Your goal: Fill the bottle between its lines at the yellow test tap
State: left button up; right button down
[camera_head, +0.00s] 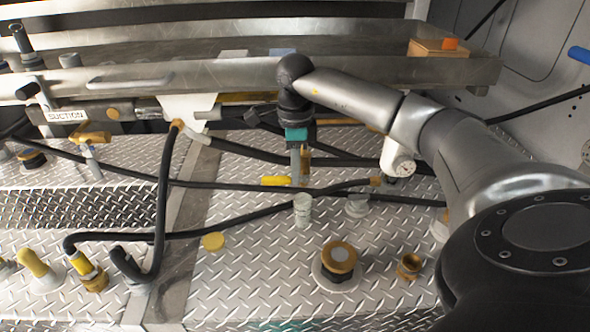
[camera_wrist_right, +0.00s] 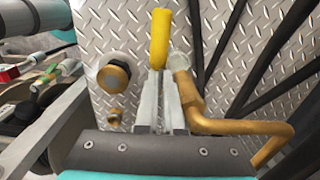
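The yellow tap handle (camera_head: 275,181) points left in the head view. In the right wrist view the handle (camera_wrist_right: 160,38) lies just beyond my fingertips. My right gripper (camera_head: 297,178) reaches down to the handle's right end. In the right wrist view its two fingers (camera_wrist_right: 161,75) are almost together, with only a thin gap, and seem to touch the handle. A small pale bottle (camera_head: 303,208) stands upright on the plate just below. It seems to show beside the brass tap pipe (camera_wrist_right: 240,127) as a pale rim (camera_wrist_right: 180,63). Its lines and liquid level cannot be read. My left gripper is out of view.
Black hoses (camera_head: 240,212) cross the tread plate (camera_head: 250,290) near the bottle. A brass-topped cap (camera_head: 339,257) and a small brass fitting (camera_head: 409,266) stand front right. A metal shelf (camera_head: 230,72) runs behind my right wrist. Yellow hose ends (camera_head: 82,264) are front left.

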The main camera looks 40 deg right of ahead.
jog(key=shift+w+a, duration=0.1)
jog(key=shift+d+t+y+b, duration=0.2)
jog(key=shift+t+y+b, duration=0.35)
jog(key=shift+b, duration=0.55)
jog(key=shift+s+r+t+y+b, duration=0.1)
jog(key=shift+s+t+y+b, duration=0.3)
jog(key=shift+b, duration=0.85)
jog(key=shift+w+r+t+y, duration=0.1)
jog(key=shift+r+t+y, duration=0.15)
jog(key=shift+y, duration=0.2)
